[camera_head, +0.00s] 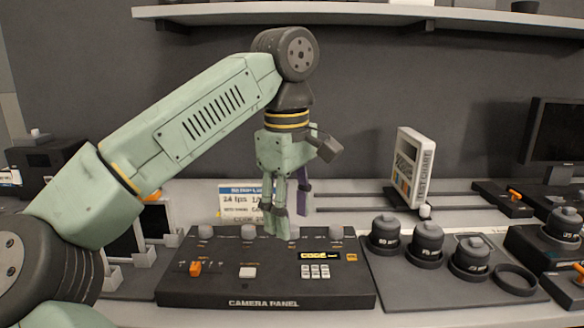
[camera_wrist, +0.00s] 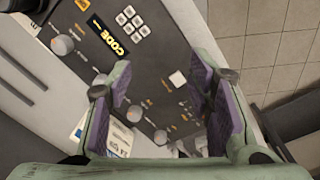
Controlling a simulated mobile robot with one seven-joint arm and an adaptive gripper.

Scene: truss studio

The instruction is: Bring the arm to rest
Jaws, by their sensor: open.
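My green arm reaches in from the left in the head view and bends downward. My gripper (camera_head: 287,208) hangs above the back part of the dark camera panel (camera_head: 222,291). In the wrist view my gripper (camera_wrist: 161,85) has its two purple-padded fingers spread apart, with nothing between them. The panel (camera_wrist: 150,66) shows beyond the fingers, with its knobs, white keys and a lit CODE display. A gap seems to lie between fingertips and panel, though its size is hard to tell.
Several black lenses (camera_head: 428,241) stand on a grey tray (camera_head: 400,287) at the right. A settings card (camera_head: 234,203) stands behind the panel. A shelf (camera_head: 360,14) runs above, and a monitor (camera_head: 556,130) is at far right.

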